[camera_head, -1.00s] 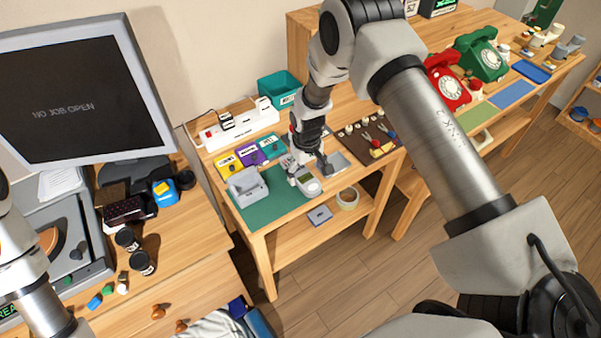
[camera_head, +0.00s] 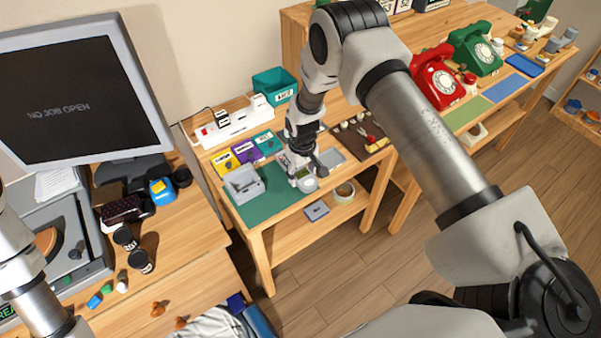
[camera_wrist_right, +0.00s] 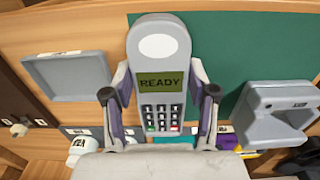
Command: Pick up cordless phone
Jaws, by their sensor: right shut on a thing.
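The cordless phone (camera_wrist_right: 160,80) is grey with a dark keypad and a green display reading READY. In the right wrist view it stands between the two fingers of my right gripper (camera_wrist_right: 160,105), which is shut on its sides. In the head view the phone (camera_head: 306,183) shows at the front of the small table, partly hidden by the right gripper (camera_head: 304,172). I cannot tell whether it touches the mat. A grey cradle (camera_wrist_right: 275,112) stands to the right of the phone; in the head view it is the grey cradle (camera_head: 243,184) to the left. My left gripper is out of view; only its arm shows.
A green mat (camera_head: 268,206) covers part of the table. A grey tray (camera_wrist_right: 68,76) lies beside the phone. Yellow, purple and teal boxes (camera_head: 246,153), a power strip (camera_head: 230,126) and a teal bin (camera_head: 274,84) stand behind. Red (camera_head: 437,78) and green phones (camera_head: 475,52) stand farther right.

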